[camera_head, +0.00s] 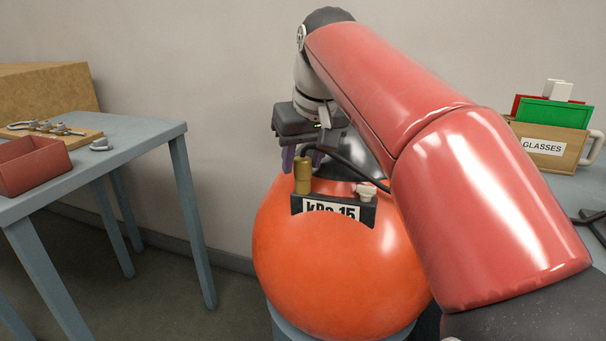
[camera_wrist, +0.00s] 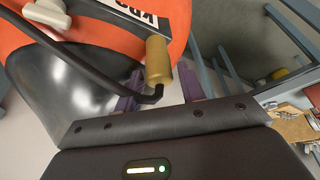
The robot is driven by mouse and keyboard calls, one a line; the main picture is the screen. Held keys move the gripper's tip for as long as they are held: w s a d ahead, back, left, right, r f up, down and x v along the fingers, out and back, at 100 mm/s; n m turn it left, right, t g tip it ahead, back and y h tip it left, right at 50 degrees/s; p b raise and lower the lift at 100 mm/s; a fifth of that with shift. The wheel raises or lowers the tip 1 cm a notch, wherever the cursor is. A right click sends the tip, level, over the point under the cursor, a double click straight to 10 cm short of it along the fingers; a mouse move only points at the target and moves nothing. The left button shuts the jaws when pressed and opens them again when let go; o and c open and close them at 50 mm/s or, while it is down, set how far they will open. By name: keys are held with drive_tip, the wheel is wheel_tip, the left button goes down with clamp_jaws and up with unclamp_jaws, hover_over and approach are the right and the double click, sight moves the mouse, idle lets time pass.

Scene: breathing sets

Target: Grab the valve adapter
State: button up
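A brass cylinder (camera_head: 302,174) stands upright at the top left of the orange sphere, beside the pressure label; it could be the valve adapter, but no marking says so. In the wrist view the brass cylinder (camera_wrist: 158,61) sits at the end of a black bent hose. My gripper (camera_head: 304,156) is just above and behind it, pointing down. In the wrist view the two purple fingers of my gripper (camera_wrist: 162,84) stand apart, with the cylinder and hose end appearing between them. I see no clear contact. My fingertips are partly hidden by the cylinder and sphere.
The orange sphere (camera_head: 330,262) carries a kPa label (camera_head: 331,209) and a pale knob (camera_head: 366,191). A blue-grey table (camera_head: 150,135) at left holds a red bin (camera_head: 35,166), a wooden board with metal fittings, and a loose grey piece (camera_head: 101,144). A glasses box (camera_head: 548,146) stands at right.

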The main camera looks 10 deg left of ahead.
drive_tip(key=shift+w+a+f, duration=0.1)
drive_tip(key=shift+w+f, duration=0.05)
drive_tip(key=shift+f, duration=0.45)
clamp_jaws()
drive_tip(key=shift+r, duration=0.1)
